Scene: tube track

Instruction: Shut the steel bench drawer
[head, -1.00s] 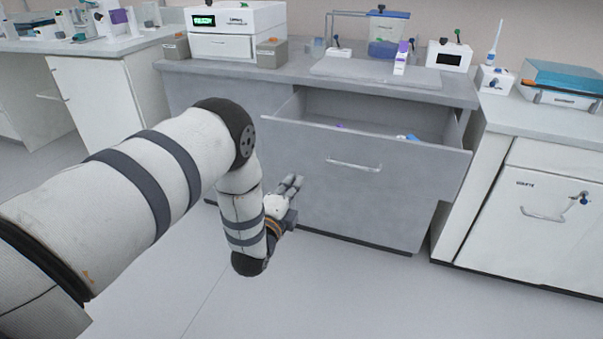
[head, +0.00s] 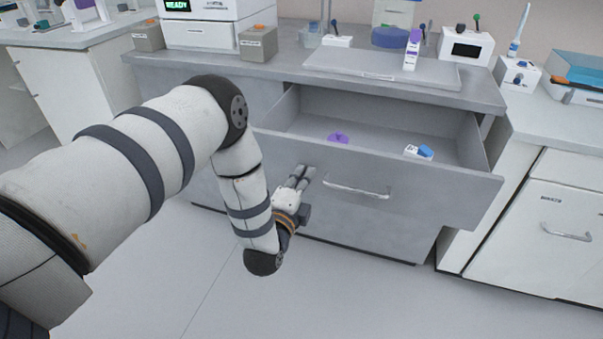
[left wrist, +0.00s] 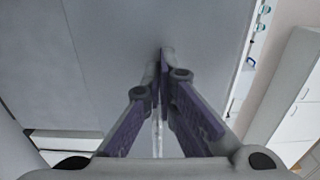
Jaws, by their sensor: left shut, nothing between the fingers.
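The steel bench drawer (head: 450,180) is pulled out from the grey bench, with its bar handle (head: 357,190) on the front. Inside lie a purple item (head: 338,138) and a white and blue item (head: 418,152). My left gripper (head: 302,176) is shut and empty, in front of the drawer face, left of the handle. In the left wrist view my fingers (left wrist: 163,60) are together, pointing at a plain grey surface. I cannot tell whether the fingertips touch the drawer front. My right gripper is not in view.
The grey benchtop (head: 290,58) carries a white instrument (head: 207,35), grey boxes and a flat tray (head: 380,68). A white cabinet (head: 545,220) stands close on the right. The floor (head: 360,300) in front is clear.

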